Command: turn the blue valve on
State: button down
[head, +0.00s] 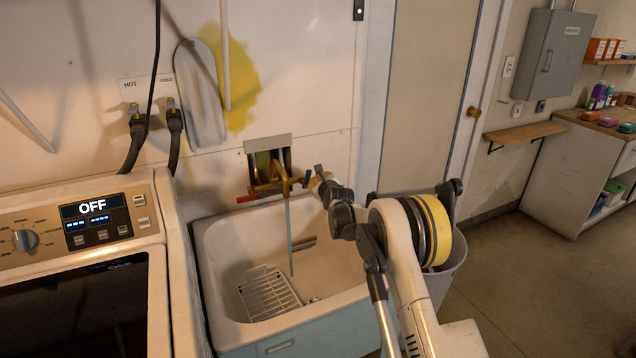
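The blue valve (306,178) is a small blue handle at the right side of the brass faucet (270,179) on the wall above the sink. A red valve handle (246,199) is at the faucet's left side. My gripper (319,175) is just right of the blue valve, very close to it in the picture. I cannot tell whether they touch. The fingers are small and partly hidden by my arm, so their opening is unclear. A thin bluish-green strand (290,240), water or a hose, hangs from the spout into the basin.
The white sink (218,250) holds a white rack (268,295). A washing machine (84,235) stands to the left. A grey bin (455,262) is behind my arm at right. A shelf (525,132) and cabinet (580,170) are farther right. The right floor is clear.

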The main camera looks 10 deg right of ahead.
jog(key=shift+s+a+r+p, duration=0.1)
jog(key=shift+a+r+p, duration=0.3)
jog(key=shift+r, duration=0.2)
jog(key=shift+a+r, duration=0.15)
jog(key=shift+a, duration=0.2)
dwell(0.4)
jog(key=s+d+p, duration=0.2)
jog(key=s+d, duration=0.2)
jog(key=s, duration=0.5)
jog(key=shift+p, duration=0.4)
